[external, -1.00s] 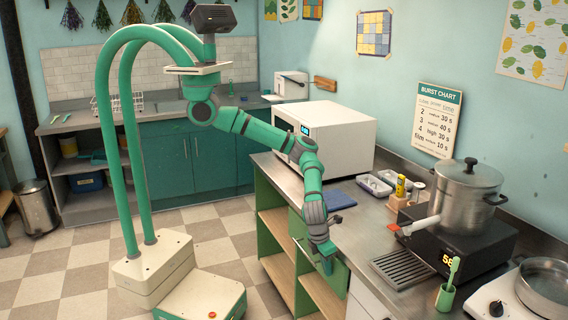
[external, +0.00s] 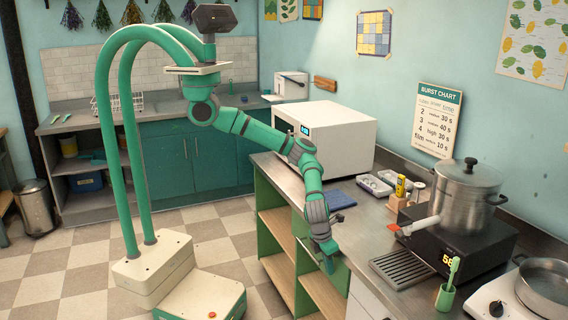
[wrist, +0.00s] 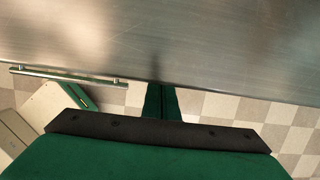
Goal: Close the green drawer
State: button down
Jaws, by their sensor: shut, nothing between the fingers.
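The green drawer (external: 299,228) is under the counter's front edge in the external view, and my forearm and gripper cover part of it. Its front looks about in line with the cabinet, but I cannot tell whether a small gap is left. My gripper (external: 329,267) points down in front of the cabinet. In the wrist view my gripper (wrist: 161,102) is shut and empty, to the right of the handle and just off the counter edge.
The steel counter (external: 335,222) lies directly above and behind my gripper. Open shelves (external: 276,240) are below it. A white microwave (external: 333,136), a drain grate (external: 404,269) and a pot (external: 466,195) stand on top. The checkered floor (external: 216,255) is clear left of the cabinet.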

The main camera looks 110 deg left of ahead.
jog(key=s+d+r, duration=0.4)
jog(key=r, duration=0.5)
jog(key=shift+d+r, duration=0.15)
jog(key=shift+r, duration=0.1)
